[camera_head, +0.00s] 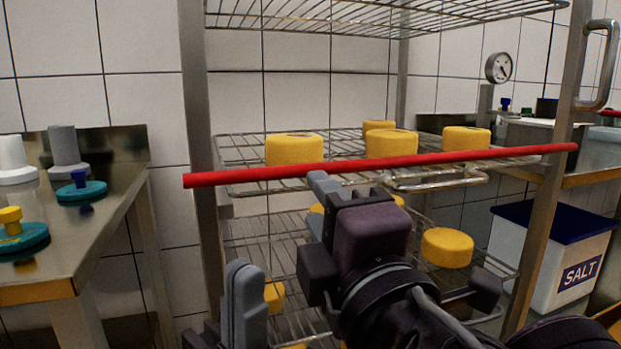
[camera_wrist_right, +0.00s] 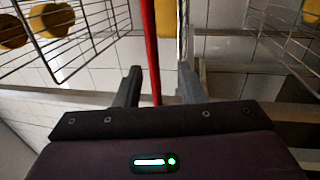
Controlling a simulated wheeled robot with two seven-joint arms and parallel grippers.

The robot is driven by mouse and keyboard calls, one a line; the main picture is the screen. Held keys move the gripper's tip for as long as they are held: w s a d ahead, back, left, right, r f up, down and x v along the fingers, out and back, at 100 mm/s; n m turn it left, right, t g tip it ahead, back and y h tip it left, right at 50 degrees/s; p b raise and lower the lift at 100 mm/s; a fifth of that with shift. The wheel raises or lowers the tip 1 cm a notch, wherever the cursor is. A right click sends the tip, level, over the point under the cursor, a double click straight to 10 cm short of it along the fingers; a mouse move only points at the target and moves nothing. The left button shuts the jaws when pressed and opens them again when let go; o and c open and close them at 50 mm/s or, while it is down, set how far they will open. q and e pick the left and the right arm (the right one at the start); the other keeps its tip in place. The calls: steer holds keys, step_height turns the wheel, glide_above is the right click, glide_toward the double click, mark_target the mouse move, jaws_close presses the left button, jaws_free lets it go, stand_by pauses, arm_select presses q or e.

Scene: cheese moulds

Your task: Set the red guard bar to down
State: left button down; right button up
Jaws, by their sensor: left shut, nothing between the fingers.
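The red guard bar (camera_head: 470,156) lies across the front of the wire rack, post to post at middle shelf height, its right end a little higher in the picture. My right gripper (camera_head: 323,186) is at the bar, left of its middle, with one grey finger in front of it. In the right wrist view, the bar (camera_wrist_right: 150,40) runs between the spread fingers of the right gripper (camera_wrist_right: 158,85), with gaps on both sides. My left gripper (camera_head: 243,290) is shut and empty, below the bar at lower left. Its lower part is out of frame.
Yellow cheeses (camera_head: 295,149) stand on the middle shelf behind the bar, and more (camera_head: 447,247) sit lower. A steel table (camera_head: 95,235) with moulds is at left. A salt bin (camera_head: 560,255) stands at right. A curved steel handle (camera_head: 606,65) projects from the right post.

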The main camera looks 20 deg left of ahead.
steer(key=v, duration=0.2)
steer(key=shift+s+d+f+p, duration=0.1)
steer(key=shift+s+d+p, duration=0.1)
steer(key=shift+p, duration=0.1)
